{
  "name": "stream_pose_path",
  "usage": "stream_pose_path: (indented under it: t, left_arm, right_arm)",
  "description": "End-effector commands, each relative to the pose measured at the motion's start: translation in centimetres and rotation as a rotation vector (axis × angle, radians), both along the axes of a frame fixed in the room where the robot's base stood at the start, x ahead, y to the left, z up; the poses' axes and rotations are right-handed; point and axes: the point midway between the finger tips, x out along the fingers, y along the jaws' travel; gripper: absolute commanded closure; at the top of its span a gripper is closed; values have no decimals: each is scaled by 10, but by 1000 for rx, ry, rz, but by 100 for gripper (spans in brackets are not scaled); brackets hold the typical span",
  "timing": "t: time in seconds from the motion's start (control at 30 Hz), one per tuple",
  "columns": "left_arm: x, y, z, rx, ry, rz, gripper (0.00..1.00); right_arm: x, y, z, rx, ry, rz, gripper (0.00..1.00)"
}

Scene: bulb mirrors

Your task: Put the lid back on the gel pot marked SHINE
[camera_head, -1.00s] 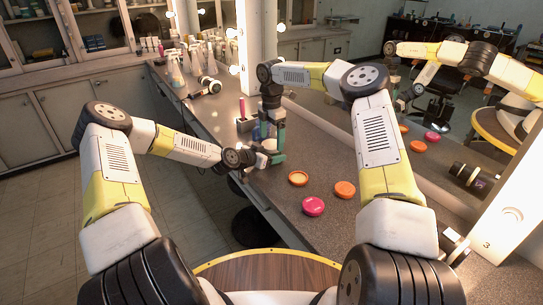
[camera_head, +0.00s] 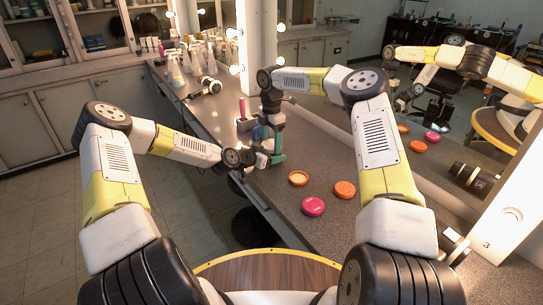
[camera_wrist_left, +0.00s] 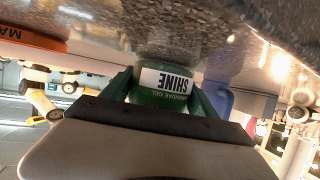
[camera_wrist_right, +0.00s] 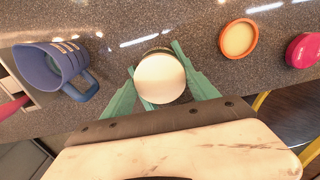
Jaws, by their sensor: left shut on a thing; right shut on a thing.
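The green SHINE gel pot (camera_wrist_left: 166,85) shows in the left wrist view, its label upside down, close above the counter. My left gripper (camera_wrist_left: 165,92) is shut on it, with green fingers on both sides. My right gripper (camera_wrist_right: 155,65) is shut on a round pale lid (camera_wrist_right: 160,78) with a silvery edge. In the right wrist view the lid hides what lies beneath it. In the head view my left gripper (camera_head: 262,160) and right gripper (camera_head: 277,158) meet over the counter. I cannot tell whether lid and pot touch.
An open orange pot or lid (camera_head: 298,178), an orange disc (camera_head: 345,189) and a pink one (camera_head: 313,206) lie nearer on the counter. A blue mug (camera_wrist_right: 48,68) stands left in the right wrist view. The mirror runs along the right side.

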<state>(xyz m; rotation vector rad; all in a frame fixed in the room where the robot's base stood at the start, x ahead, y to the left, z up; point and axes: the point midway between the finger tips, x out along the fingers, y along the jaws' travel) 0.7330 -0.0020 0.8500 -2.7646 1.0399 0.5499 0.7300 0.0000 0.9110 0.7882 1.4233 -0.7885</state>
Motion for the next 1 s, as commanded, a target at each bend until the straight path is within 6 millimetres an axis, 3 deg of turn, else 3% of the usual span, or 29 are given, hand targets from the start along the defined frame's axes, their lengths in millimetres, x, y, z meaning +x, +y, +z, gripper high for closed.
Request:
stream_pose_path:
  t: [0.37, 0.53, 0.57, 0.63, 1.0]
  left_arm:
    - [0, 0, 0, 0, 0, -1, 100]
    - [0, -1, 0, 0, 0, -1, 100]
    - [0, -1, 0, 0, 0, -1, 100]
    - [0, -1, 0, 0, 0, -1, 100]
    - [1, 1, 0, 0, -2, 3, 100]
  right_arm:
    - [0, 1, 1, -1, -4, -698, 80]
    - [0, 1, 0, 1, 0, -711, 80]
    - [0, 1, 0, 1, 0, -711, 26]
    - [0, 1, 0, 0, 0, -710, 12]
    - [0, 0, 5, -2, 0, -708, 10]
